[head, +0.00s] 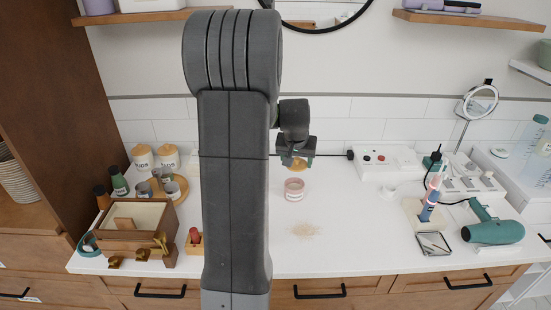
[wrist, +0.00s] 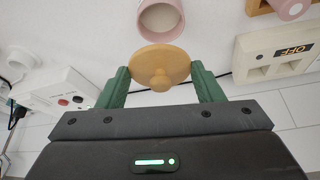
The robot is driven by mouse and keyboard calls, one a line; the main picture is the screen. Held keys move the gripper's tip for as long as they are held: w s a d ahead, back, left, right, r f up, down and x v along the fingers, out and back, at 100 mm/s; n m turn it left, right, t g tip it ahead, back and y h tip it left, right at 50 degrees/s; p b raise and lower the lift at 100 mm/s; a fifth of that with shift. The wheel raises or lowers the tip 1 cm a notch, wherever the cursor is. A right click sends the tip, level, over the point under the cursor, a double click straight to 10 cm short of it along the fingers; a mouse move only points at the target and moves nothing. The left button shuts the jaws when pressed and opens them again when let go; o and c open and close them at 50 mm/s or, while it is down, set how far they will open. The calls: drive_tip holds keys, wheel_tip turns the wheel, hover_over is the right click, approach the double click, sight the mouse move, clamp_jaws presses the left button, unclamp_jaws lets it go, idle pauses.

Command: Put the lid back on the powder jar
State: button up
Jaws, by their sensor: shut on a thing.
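The powder jar (head: 294,190) is a pink, open-topped jar standing on the white counter, just right of my arm in the head view. It also shows at the top of the wrist view (wrist: 145,28), with its mouth open. My gripper (head: 297,160) is shut on the round wooden lid (wrist: 160,62), which has a small knob. The green fingers grip the lid at its two sides. In the head view the lid (head: 298,166) hangs above the jar, apart from it. Part of the jar is cut off in the wrist view.
Spilled powder (head: 305,231) lies in front of the jar. A socket box (head: 373,158) stands behind at right. A wooden box (head: 135,222) is at left. Counter around the jar is mostly clear.

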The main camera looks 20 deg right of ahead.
drive_tip(key=shift+a, duration=0.35)
drive_tip(key=shift+s+d+f+b, duration=0.1)
drive_tip(key=shift+d+f+b, duration=0.05)
drive_tip(key=shift+f+b, duration=2.1)
drive_tip(key=shift+f, duration=0.9)
drive_tip(key=shift+f+b, duration=0.15)
drive_tip(key=shift+b, duration=0.25)
drive_tip(key=o, duration=1.3)
drive_tip(key=shift+o, duration=0.2)
